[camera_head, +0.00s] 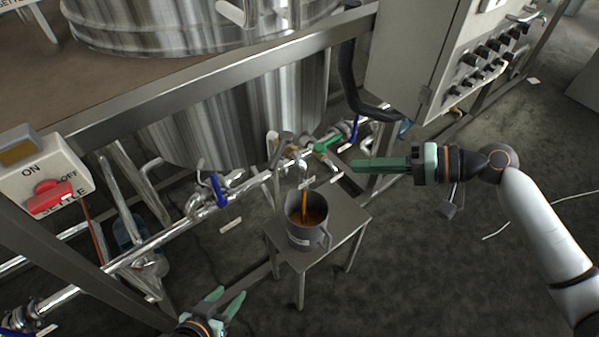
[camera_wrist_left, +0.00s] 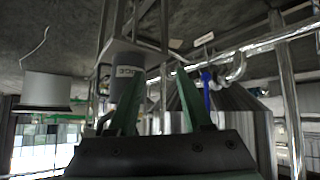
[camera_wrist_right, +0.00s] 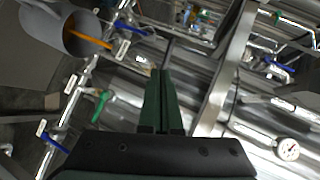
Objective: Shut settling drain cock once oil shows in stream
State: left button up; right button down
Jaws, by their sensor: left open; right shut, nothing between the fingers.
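A grey jug (camera_head: 306,239) stands upright on a small metal stand (camera_head: 346,219). An orange-amber stream (camera_head: 305,196) falls into it from a spout, and amber liquid shows inside. A green-handled cock (camera_head: 327,143) sits on the pipe behind the spout; it also shows in the right wrist view (camera_wrist_right: 102,105). I cannot read which cock is the settling drain. My right gripper (camera_head: 354,165) is shut and empty, in front and to the right of the green handle, apart from it. My left gripper (camera_head: 229,301) is open and empty, low and left of the stand.
Blue-handled valves (camera_head: 218,190) and (camera_head: 354,127) flank the green one on the pipe. A steel tank (camera_head: 240,115) hangs above. Floor at lower right is clear.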

jog(key=f+m+y+b, duration=0.1)
jog(key=m+b, duration=0.1)
send_near(278, 154)
jog(key=shift+t+y, duration=0.3)
jog(key=shift+t, duration=0.1)
jog(key=a, duration=0.1)
jog(key=a+f, duration=0.1)
jog(key=a, duration=0.1)
jog(key=a+f, duration=0.1)
jog(key=shift+w+a+f, duration=0.1)
jog(key=shift+w+a, duration=0.15)
jog(key=shift+w, duration=0.15)
jog(key=shift+w+a+f, duration=0.15)
jog(key=shift+w+a, duration=0.1)
jog(key=shift+a, duration=0.35)
pick_arm(q)
jog(key=f, duration=0.1)
jog(key=w+f, duration=0.1)
jog(key=shift+d+f, duration=0.3)
pick_arm(e)
jog(key=shift+a, duration=0.1)
pick_arm(q)
jog(key=shift+r, duration=0.15)
